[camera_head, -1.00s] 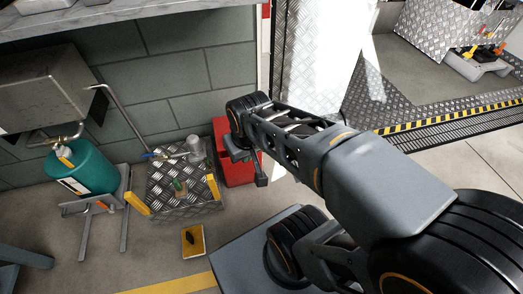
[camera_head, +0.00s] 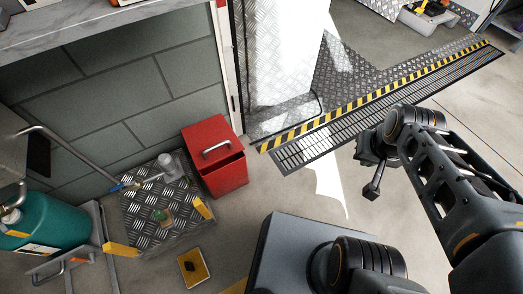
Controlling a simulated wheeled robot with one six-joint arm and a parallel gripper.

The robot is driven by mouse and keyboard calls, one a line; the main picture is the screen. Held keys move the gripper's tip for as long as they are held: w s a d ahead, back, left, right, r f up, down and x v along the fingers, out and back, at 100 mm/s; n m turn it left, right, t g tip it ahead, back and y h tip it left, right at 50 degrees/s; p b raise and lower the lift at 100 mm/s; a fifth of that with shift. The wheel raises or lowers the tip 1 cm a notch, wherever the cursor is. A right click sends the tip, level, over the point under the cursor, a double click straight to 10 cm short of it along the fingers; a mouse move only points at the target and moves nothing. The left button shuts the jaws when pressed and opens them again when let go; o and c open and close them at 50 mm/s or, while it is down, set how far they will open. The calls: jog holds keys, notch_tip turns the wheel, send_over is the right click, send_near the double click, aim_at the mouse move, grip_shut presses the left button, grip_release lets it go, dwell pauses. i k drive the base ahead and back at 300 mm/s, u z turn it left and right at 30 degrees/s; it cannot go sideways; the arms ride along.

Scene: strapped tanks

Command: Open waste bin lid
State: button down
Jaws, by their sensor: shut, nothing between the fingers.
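The red waste bin (camera_head: 226,181) stands on the floor against the wall, left of the doorway. Its red lid (camera_head: 206,139) has a pale handle (camera_head: 217,147) on top. The lid looks shut, though a dark strip shows below its front edge. My gripper (camera_head: 371,190) is to the right of the bin, well apart from it, over the floor. It is shut and holds nothing. The bin is in plain view, with nothing in front of it.
A diamond-plate platform (camera_head: 140,207) with a pipe and valve stands left of the bin. A teal tank (camera_head: 40,228) is strapped at far left. A yellow-edged pad (camera_head: 194,268) lies on the floor. A striped floor edge and grating (camera_head: 340,128) run right of the bin. Floor between bin and gripper is clear.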

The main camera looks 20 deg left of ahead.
aim_at(211, 141)
jog(key=z, duration=0.2)
jog(key=k, duration=0.9)
jog(key=u, duration=2)
jog(key=i, duration=0.5)
jog(key=z, duration=0.1)
